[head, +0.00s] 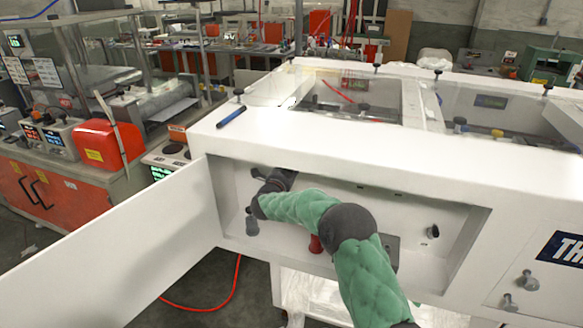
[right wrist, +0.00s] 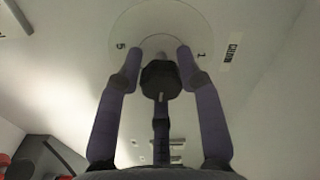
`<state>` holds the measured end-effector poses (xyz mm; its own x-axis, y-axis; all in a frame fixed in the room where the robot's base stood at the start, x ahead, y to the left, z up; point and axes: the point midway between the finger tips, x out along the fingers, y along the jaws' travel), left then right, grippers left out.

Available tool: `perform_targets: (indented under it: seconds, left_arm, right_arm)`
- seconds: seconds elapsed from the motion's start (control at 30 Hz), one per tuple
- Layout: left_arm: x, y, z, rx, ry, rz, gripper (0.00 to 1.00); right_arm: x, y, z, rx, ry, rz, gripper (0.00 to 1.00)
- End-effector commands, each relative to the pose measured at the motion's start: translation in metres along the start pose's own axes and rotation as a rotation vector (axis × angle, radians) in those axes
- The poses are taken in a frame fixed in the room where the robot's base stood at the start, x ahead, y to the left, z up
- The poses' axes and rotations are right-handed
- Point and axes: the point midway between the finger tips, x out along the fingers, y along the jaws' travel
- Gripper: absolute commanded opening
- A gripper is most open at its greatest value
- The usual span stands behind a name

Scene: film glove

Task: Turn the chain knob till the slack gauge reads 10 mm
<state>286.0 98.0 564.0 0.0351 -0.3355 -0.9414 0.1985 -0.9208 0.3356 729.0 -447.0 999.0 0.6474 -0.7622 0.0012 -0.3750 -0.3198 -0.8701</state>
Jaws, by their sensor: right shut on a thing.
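The chain knob (right wrist: 160,80) is a dark, faceted knob in front of a round pale dial plate (right wrist: 185,22). The digits 5 and 1 show on the plate, and a label that seems to read CHAIN is beside it. My right gripper (right wrist: 159,58) has its purple fingers around the knob and is shut on it. In the head view my green-sleeved right arm reaches into the open compartment, with the right gripper (head: 272,182) at its upper left; the knob is hidden there. I cannot make out a slack gauge reading. My left gripper is not in view.
The white compartment door (head: 150,250) stands open to the left. A grey knob (head: 252,222), a red part (head: 316,244) and a small dark knob (head: 432,232) are near my arm in the compartment. A blue pen-like rod (head: 231,117) lies on the machine's top edge.

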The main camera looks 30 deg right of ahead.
Motion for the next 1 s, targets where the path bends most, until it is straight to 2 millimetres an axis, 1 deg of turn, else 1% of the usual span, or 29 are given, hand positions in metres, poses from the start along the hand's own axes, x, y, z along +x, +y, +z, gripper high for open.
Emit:
perform_targets:
  seconds: [0.03,0.53,0.57,0.6,0.63,0.9,1.0]
  left_arm:
    - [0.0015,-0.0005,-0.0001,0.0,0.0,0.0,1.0]
    - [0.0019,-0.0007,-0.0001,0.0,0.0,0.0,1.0]
    - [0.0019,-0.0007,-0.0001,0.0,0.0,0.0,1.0]
    - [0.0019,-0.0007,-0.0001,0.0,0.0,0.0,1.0]
    - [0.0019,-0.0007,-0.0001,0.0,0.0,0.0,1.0]
    - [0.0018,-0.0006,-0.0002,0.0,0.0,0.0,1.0]
    - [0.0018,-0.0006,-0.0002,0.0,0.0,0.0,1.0]
  right_arm:
    - [-0.0036,0.006,0.0092,-0.001,-0.018,0.006,0.04]
    - [-0.0037,0.0042,0.0089,0.013,-0.019,0.005,0.04]
    - [-0.0037,0.0041,0.0089,0.013,-0.019,0.004,0.45]
    - [-0.0036,0.0037,0.0086,0.014,-0.018,0.004,0.57]
    - [-0.0034,0.0034,0.0081,0.014,-0.017,0.004,0.6]
    - [-0.0014,0.0008,0.0033,0.018,-0.007,0.001,0.6]
    - [-0.0039,0.0002,0.0029,0.019,-0.007,0.0,0.6]
